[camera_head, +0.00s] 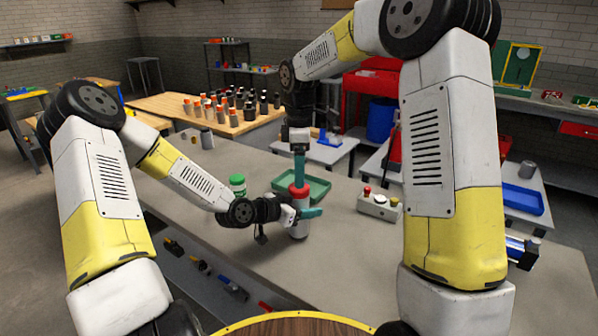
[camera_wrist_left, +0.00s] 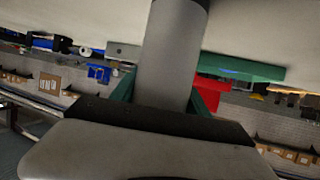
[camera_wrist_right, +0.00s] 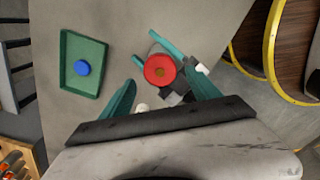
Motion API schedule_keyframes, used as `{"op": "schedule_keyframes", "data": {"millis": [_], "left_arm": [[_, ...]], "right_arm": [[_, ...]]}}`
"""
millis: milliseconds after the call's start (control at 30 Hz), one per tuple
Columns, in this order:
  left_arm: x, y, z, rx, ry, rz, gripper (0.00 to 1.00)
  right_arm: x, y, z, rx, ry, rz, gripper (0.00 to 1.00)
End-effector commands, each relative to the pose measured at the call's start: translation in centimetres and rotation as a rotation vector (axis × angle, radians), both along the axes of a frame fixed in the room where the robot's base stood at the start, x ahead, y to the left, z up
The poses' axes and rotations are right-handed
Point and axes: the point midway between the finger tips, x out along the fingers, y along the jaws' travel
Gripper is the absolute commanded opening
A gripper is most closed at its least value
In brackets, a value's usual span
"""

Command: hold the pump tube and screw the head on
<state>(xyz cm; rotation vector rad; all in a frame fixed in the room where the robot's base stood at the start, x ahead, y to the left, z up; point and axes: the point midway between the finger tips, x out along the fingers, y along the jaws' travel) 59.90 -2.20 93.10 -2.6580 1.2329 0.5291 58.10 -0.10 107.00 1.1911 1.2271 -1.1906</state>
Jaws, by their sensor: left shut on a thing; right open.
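The pump tube (camera_head: 299,228) is a pale grey cylinder standing upright on the grey bench in the head view. It fills the middle of the left wrist view (camera_wrist_left: 170,65). My left gripper (camera_head: 303,213) is shut around its upper part from the side, with teal fingers on both sides. A red head (camera_head: 299,192) sits on top of the tube; its round top with a brown centre shows in the right wrist view (camera_wrist_right: 160,69). I cannot tell how tightly it is seated. My right gripper (camera_head: 299,180) points down from above, open, with its fingers on either side of the red head.
A green tray (camera_head: 320,188) lies behind the tube, with a round blue piece (camera_wrist_right: 82,68) in it. A green-capped cylinder (camera_head: 238,183) stands behind my left arm. A button box (camera_head: 379,206) is to the right. The bench front is mostly clear.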

Motion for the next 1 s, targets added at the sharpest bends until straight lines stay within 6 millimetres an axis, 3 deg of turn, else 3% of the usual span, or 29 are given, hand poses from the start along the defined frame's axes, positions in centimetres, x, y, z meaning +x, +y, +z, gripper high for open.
{"op": "schedule_keyframes", "data": {"millis": [267,567,767,1000], "left_arm": [[0.0,0.0,0.0,0.0,0.002,-0.001,0.0],[0.0,0.0,0.0,0.0,0.002,-0.001,0.0],[0.0,0.0,0.0,0.0,0.002,-0.001,0.0],[0.0,0.0,0.0,0.0,0.002,-0.001,0.0]], "right_arm": [[0.0,0.0,3.3,0.001,-0.002,0.156,0.71],[0.0,0.0,3.4,0.001,0.0,0.171,0.71],[0.0,0.0,2.0,0.001,0.002,0.171,0.71],[-0.1,0.0,-1.7,0.0,0.002,0.171,0.71]]}}
